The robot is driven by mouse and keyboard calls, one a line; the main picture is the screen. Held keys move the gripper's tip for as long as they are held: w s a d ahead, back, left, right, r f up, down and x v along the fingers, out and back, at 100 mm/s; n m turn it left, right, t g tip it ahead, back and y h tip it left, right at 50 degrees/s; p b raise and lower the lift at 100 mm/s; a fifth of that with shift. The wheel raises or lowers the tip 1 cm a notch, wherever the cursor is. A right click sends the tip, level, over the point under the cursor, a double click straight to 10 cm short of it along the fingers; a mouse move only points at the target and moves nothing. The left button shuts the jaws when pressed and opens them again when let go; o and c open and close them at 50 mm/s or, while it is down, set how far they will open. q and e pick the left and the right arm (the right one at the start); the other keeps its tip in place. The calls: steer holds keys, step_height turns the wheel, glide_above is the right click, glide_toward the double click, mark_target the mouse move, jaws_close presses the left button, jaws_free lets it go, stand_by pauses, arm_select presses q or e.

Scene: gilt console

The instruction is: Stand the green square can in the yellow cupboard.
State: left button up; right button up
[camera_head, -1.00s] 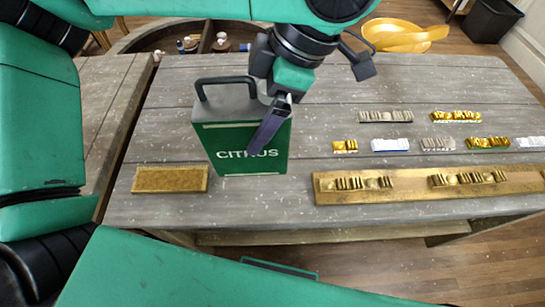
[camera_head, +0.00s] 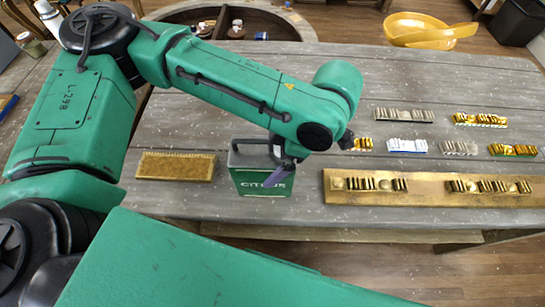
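The green square can (camera_head: 262,181) with a grey top, a dark handle and the word CITRUS is upright over the front middle of the grey wooden table. Whether its base touches the table is hard to tell. My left gripper (camera_head: 284,168) is at the can's upper right side. One purple-grey finger lies slanted across the can's front face and the other is hidden. It appears shut on the can. My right gripper is out of view. No yellow cupboard shows in this view.
A gold pad (camera_head: 177,166) lies left of the can. A long brass bar (camera_head: 420,187) with knobs lies right of it. Several small gold, silver and white pieces lie behind the bar. A yellow bowl-shaped object (camera_head: 428,29) is beyond the table. My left arm crosses above the table.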

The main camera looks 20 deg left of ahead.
arm_select(q)
steer(key=shift+o, duration=0.2)
steer(key=v, duration=1.2)
